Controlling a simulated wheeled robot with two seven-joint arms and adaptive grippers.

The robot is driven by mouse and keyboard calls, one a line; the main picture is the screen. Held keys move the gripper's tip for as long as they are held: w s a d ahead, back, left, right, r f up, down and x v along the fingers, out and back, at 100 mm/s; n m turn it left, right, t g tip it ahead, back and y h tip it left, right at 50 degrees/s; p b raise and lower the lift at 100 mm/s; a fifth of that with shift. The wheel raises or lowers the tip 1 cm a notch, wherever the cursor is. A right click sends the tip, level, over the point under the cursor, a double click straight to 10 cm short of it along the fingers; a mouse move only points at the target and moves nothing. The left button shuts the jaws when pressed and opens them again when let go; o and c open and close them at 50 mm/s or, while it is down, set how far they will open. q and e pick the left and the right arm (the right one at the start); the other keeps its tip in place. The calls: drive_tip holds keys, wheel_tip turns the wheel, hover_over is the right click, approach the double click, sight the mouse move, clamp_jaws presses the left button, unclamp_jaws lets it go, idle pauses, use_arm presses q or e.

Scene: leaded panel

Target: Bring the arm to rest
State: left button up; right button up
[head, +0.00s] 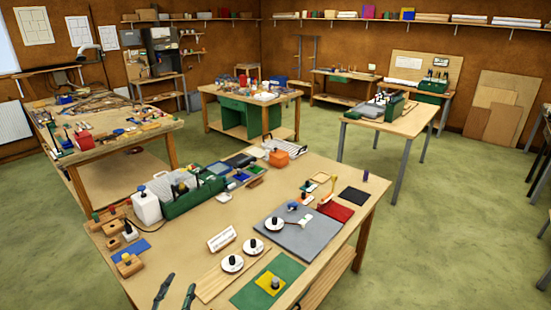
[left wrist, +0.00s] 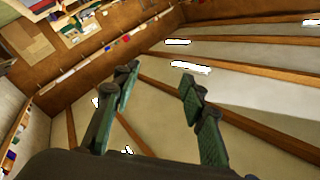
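My left gripper (head: 175,292) shows at the bottom edge of the head view, its two dark fingers apart with nothing between them. It is in front of the near edge of the workbench (head: 190,222), close to its left front part. In the left wrist view the fingers of the left gripper (left wrist: 160,73) are spread and empty, tilted up toward the ceiling beams and the wall shelf. The rest of my left arm is out of the head view. My right gripper is in neither view.
On the workbench lie a grey board (head: 298,238), a green mat (head: 268,284), white discs with black knobs (head: 232,263), a green crate (head: 190,190), a white bottle (head: 147,205) and wooden blocks (head: 128,264). Other tables stand behind. Green floor is clear on the right.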

use_arm(q)
drive_tip(key=s+a+f+n+g+y, duration=0.3)
drive_tip(key=s+a+f+g, duration=0.15)
drive_tip(key=f, duration=0.65)
drive_tip(key=s+a+f+n+g+y, duration=0.2)
drive_tip(key=s+a+f+n+g, duration=0.25)
drive_tip(key=f, duration=0.55)
drive_tip(key=s+f+n+g+h, duration=0.2)
drive_tip(key=s+f+g, duration=0.5)
drive_tip(key=s+f, duration=0.95)
wheel_tip(320, 180, down, 27)
drive_tip(key=s+d+m+b, duration=0.1)
drive_tip(key=s+d+b, duration=0.1)
drive_tip(key=s, duration=0.1)
drive_tip(key=s+f+g+b, duration=0.1)
drive_tip(key=s+f+g, duration=0.1)
drive_tip(key=s+f, duration=1.7)
drive_tip(key=shift+a+f+m, duration=0.15)
drive_tip(key=shift+f+m, duration=0.2)
drive_tip(key=shift+f, duration=0.6)
